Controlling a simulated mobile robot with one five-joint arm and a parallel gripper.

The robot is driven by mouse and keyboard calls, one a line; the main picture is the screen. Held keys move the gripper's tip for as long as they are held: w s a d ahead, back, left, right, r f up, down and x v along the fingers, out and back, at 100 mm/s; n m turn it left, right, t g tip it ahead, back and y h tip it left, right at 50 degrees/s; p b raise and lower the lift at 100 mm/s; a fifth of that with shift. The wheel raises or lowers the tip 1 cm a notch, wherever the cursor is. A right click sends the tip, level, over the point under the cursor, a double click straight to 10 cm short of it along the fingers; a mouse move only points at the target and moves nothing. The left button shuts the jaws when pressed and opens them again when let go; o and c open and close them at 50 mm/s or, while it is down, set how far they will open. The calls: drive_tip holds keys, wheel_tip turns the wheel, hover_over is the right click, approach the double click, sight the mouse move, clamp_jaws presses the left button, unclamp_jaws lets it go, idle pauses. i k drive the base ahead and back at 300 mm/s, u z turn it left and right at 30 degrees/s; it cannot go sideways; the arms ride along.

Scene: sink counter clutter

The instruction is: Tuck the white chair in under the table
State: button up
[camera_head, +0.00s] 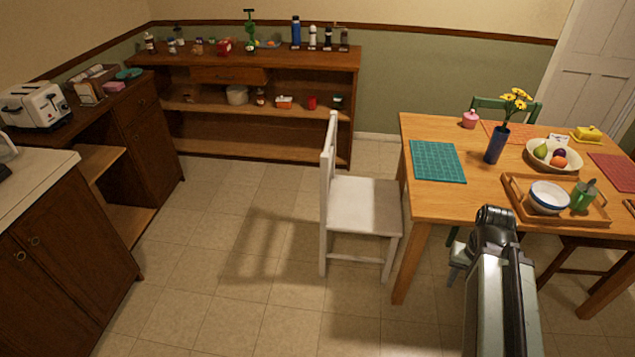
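The white chair (362,206) stands upright on the tiled floor at the left end of the wooden table (487,204). Its backrest is on the left, away from the table. Its seat faces the table, with the right edge close to the table's left edge; I cannot tell if they touch. My arm rises from the bottom right, in front of the table. A small grey part (459,256) beside the arm may be my gripper, apart from the chair and to its right. Its fingers cannot be made out.
The table holds a teal placemat (438,161), a blue vase (496,144), a fruit bowl (553,156) and a wooden tray (556,205) with dishes. A green chair (490,103) stands behind it. Brown shelves (258,78) and cabinets (62,262) line the back and left. Floor left of the white chair is clear.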

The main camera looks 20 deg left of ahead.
sight(348, 204)
drive_tip(key=u, duration=0.4)
drive_tip(key=i, duration=0.45)
drive_tip(key=u, duration=1.15)
drive_tip(key=i, duration=1.45)
drive_tip(key=u, duration=0.9)
drive_tip(key=i, duration=1.25)
drive_tip(key=u, duration=0.15)
